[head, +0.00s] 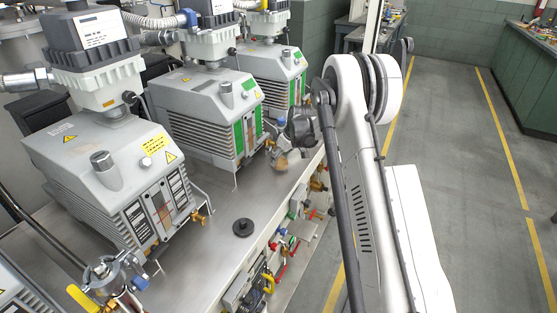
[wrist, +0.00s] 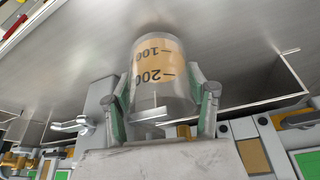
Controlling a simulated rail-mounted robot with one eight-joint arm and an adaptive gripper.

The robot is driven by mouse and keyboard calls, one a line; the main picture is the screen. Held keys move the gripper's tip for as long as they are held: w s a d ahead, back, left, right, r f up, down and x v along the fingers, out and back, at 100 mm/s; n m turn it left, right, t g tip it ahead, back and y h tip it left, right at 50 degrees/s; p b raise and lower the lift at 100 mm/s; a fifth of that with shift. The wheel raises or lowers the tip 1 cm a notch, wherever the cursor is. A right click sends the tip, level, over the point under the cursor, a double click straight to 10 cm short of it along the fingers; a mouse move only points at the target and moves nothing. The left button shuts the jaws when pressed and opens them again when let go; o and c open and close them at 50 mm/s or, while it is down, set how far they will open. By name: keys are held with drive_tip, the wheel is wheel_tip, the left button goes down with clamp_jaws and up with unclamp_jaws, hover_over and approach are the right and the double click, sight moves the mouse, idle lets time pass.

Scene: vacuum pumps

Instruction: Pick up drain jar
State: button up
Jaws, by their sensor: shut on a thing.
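The drain jar (wrist: 160,72) is a clear cylinder with an amber band and the marks 100 and 200, which read upside down in the wrist view. My gripper (wrist: 164,92) has its two green-padded fingers on either side of the jar and is shut on it. In the head view the jar (head: 281,160) shows small and partly hidden beside my dark wrist, near the front of the middle pump (head: 207,110). I cannot tell whether the jar touches the bench.
Several grey vacuum pumps stand in a row on the metal bench (head: 215,205). A black round knob (head: 243,228) sits on the bench. Valves and coloured handles line the bench's front edge. A yellow-handled fitting (head: 105,285) is at the lower left. The aisle floor (head: 450,130) is clear.

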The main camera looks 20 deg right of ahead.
drive_tip(key=s+d+r, duration=0.7)
drive_tip(key=s+d, duration=0.2)
drive_tip(key=shift+s, duration=0.25)
drive_tip(key=w+a+f, duration=0.3)
drive_tip(key=w+a, duration=0.2)
drive_tip(key=w+a+f, duration=0.2)
drive_tip(key=w, duration=0.1)
drive_tip(key=shift+a+f, duration=0.25)
drive_tip(key=shift+f, duration=0.05)
drive_tip(key=shift+w+a+f, duration=1.05)
drive_tip(key=shift+w+a, duration=0.05)
drive_tip(key=shift+w, duration=0.05)
drive_tip(key=shift+b, duration=0.3)
drive_tip(key=shift+f, duration=0.15)
drive_tip(key=o, duration=1.4)
drive_tip(key=shift+c, duration=0.2)
